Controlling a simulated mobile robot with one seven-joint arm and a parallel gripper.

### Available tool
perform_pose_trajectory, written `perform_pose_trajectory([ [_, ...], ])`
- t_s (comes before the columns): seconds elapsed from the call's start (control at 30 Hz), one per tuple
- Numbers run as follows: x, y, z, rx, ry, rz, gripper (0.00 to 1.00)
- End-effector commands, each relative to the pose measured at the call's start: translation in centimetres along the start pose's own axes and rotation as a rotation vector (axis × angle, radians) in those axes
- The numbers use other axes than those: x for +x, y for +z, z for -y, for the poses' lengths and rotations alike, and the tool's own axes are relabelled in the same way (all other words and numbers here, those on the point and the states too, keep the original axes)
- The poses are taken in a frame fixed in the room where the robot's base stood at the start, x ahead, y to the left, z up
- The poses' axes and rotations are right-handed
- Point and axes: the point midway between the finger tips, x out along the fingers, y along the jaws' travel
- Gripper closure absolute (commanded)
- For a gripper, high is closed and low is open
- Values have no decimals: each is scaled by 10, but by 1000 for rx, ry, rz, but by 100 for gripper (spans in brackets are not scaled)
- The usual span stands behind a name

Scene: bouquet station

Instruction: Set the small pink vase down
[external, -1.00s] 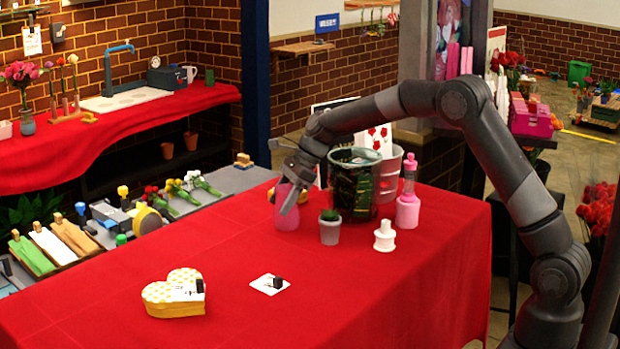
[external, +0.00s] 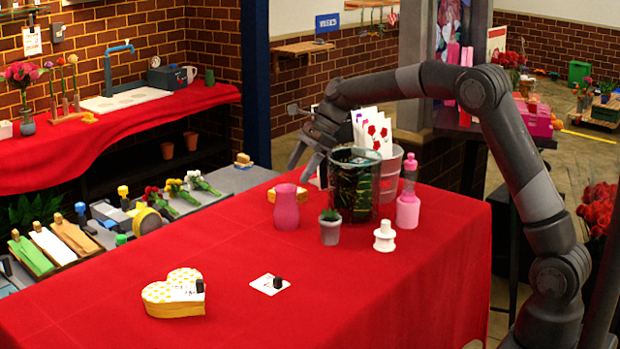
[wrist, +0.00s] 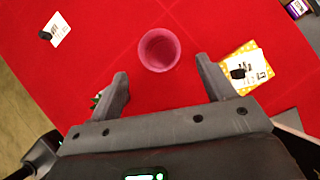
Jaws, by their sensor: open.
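The small pink vase (external: 286,208) stands upright on the red tablecloth (external: 330,285), near its back left edge. In the wrist view the vase (wrist: 159,50) shows from above as a round, empty-looking rim. It lies beyond and between the two fingers, apart from both. My gripper (external: 296,160) is open and empty, above and slightly right of the vase. In the wrist view the fingers of my gripper (wrist: 162,84) are spread wide with bare cloth between them.
A dark glossy bucket (external: 353,190) with white cards behind it, a small potted plant (external: 330,231), a pink bottle (external: 408,205) and a white spool-like piece (external: 384,238) stand to the right. A heart-shaped box (external: 174,296) and a white card (external: 264,284) lie in front. The cloth's front middle is mostly clear.

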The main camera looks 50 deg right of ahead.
Motion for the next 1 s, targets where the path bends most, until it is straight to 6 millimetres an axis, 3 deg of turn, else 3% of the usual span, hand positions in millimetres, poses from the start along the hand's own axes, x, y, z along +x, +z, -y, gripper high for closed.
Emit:
perform_pose_trajectory([
  [0.13, -19, 0, 0, 0, -1, 1, 25],
  [0.33, -28, 0, -1, -4, 1, 0, 25],
  [0.47, -40, 0, -13, -69, -12, -12, 25],
  [0.57, -60, -2, -35, -192, -30, -36, 25],
  [0.77, -106, -17, -99, -542, -65, -116, 25],
  [1.0, -146, -49, -179, -974, -81, -234, 25],
])
